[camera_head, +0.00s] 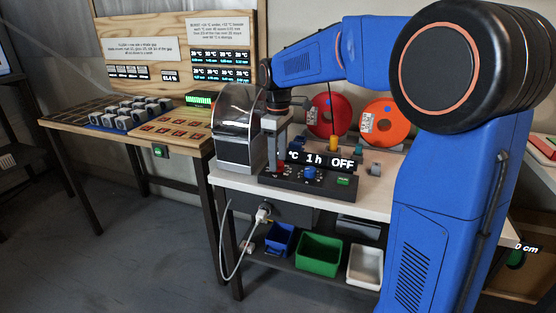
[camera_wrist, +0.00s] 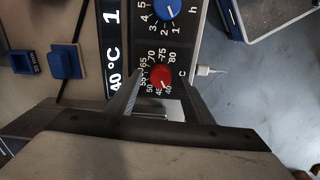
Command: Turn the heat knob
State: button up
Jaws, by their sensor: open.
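The heat knob is red and sits on a dark control panel, inside a °C scale from 40 to 80. It is near the middle of the wrist view (camera_wrist: 160,77) and small in the head view (camera_head: 281,167). The display (camera_wrist: 114,50) beside it reads 40 °C. My gripper (camera_wrist: 161,84) is open, with a finger on either side of the knob in the wrist view. I cannot tell whether the fingers touch it. In the head view my gripper (camera_head: 277,150) is upright over the panel's left end, partly hiding the display.
A blue knob with an h scale (camera_wrist: 170,10) is beside the red one. A green button (camera_head: 343,181) is at the panel's right end. A clear-domed machine (camera_head: 236,130) stands close left of my gripper. Red (camera_head: 328,115) and orange (camera_head: 384,122) spools stand behind.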

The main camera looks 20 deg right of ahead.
jog(key=shift+f, duration=0.5)
jog(key=c, duration=1.1)
jog(key=shift+o, duration=0.2)
jog(key=shift+m, duration=2.8)
jog(key=o, duration=1.1)
jog(key=shift+c, duration=0.2)
